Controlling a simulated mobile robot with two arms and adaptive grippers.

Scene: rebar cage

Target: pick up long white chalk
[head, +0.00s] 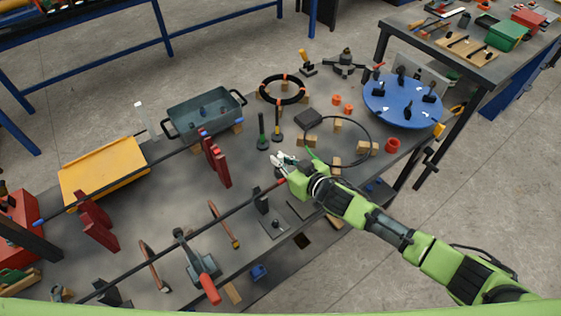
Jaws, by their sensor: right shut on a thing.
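My right arm reaches in from the lower right, and my right gripper (281,165) is over the middle of the grey workbench (185,180). It is shut on a small, pale, narrow piece that looks like the long white chalk (286,158). The piece is tiny here and partly hidden by the fingers, so its full length does not show. I cannot tell whether it touches the bench top. My left gripper is not in view.
A long dark bar (150,260) runs diagonally just left of my gripper. A black ring (360,123) on wooden blocks lies to the right. A blue round plate (401,101), grey tray (204,112) and yellow tray (104,171) stand around. Red clamps (216,160) stand upright nearby.

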